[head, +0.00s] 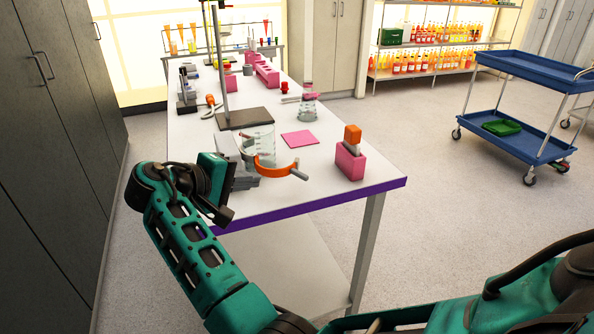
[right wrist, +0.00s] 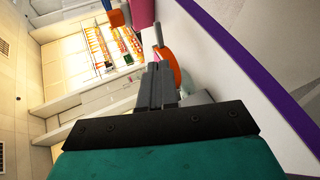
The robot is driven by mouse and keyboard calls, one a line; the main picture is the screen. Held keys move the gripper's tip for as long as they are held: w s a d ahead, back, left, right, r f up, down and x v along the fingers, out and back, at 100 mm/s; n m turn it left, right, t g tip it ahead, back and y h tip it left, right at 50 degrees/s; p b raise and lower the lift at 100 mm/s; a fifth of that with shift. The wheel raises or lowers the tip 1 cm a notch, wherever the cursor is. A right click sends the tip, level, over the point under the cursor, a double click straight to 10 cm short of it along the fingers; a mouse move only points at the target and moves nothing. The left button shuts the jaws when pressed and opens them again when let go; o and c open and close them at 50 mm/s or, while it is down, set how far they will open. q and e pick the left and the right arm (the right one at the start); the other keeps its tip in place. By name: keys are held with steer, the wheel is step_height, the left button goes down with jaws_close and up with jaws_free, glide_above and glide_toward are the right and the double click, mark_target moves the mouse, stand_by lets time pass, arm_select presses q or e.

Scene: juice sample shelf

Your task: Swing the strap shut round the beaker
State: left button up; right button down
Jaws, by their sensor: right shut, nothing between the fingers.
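A clear glass beaker (head: 262,143) stands near the front of the white table. An orange strap (head: 270,172) curves across the beaker's near side, and its grey-tipped end sticks out to the right, away from the glass. The strap also shows in the right wrist view (right wrist: 169,66), just beyond my fingertips. My right gripper (head: 256,181) is shut and empty, low at the front left of the beaker beside the strap. It also shows in the right wrist view (right wrist: 155,70). I cannot tell whether the fingers touch the strap. My left gripper is not in view.
A pink block with an orange top (head: 350,160) stands right of the strap. A pink mat (head: 299,138), a flask (head: 308,107) and a dark stand base (head: 245,118) lie behind. The purple table edge (head: 330,203) is close in front. A blue cart (head: 530,75) stands right.

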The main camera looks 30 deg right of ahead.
steer(key=b, duration=0.1)
glide_toward(299, 175)
steer(key=b+x, duration=0.3)
steer(key=x, duration=0.2)
steer(key=shift+f, duration=0.3)
steer(key=shift+w+d+f+b, duration=0.1)
steer(key=shift+w+d+b, duration=0.05)
steer(key=shift+d+b, duration=0.5)
steer(key=shift+d, duration=0.15)
